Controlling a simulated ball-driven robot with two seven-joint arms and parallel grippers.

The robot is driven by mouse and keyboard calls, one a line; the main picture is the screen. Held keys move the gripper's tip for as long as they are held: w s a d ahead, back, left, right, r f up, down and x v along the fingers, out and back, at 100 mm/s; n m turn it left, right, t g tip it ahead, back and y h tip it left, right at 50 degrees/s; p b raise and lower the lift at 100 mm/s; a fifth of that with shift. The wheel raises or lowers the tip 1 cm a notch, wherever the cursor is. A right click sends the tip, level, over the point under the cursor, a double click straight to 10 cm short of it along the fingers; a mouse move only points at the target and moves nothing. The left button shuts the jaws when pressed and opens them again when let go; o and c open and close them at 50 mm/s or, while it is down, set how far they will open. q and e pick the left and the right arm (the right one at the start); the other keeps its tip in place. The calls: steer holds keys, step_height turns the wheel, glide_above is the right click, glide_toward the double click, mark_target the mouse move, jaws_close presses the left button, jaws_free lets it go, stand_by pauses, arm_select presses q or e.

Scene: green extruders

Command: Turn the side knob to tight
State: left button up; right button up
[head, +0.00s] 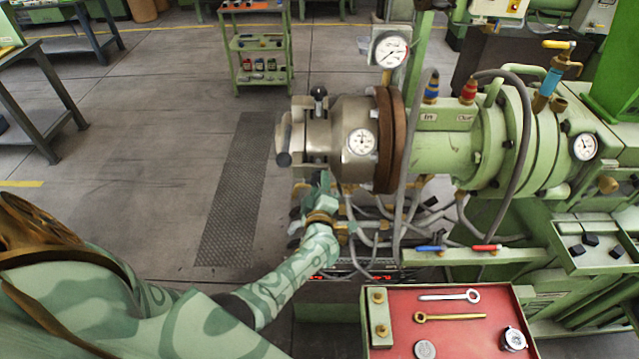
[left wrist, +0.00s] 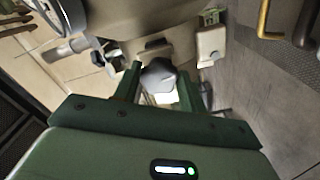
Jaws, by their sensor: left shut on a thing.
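The green extruder (head: 450,140) has a steel die head (head: 345,140) at its left end. My left gripper (head: 325,182) reaches up to the lower front side of the die head. In the left wrist view, a dark grey faceted knob (left wrist: 158,75) sits between the two green fingers of the left gripper (left wrist: 159,88), close under the die head (left wrist: 145,25). The fingers are shut on the knob. In the head view the gripper and die head hide this knob. Any tight mark on it cannot be made out. My right gripper is not in view.
Grey hoses (head: 375,225) and fittings hang close to the gripper under the die head. A red-topped tray (head: 455,325) with wrenches stands at the front right. A green trolley (head: 258,60) stands behind. The floor (head: 150,120) to the left is clear.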

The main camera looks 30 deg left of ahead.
arm_select(q)
steer(key=shift+m, duration=0.6)
steer(key=shift+f, duration=0.1)
steer(key=o, duration=1)
steer(key=shift+s, duration=0.1)
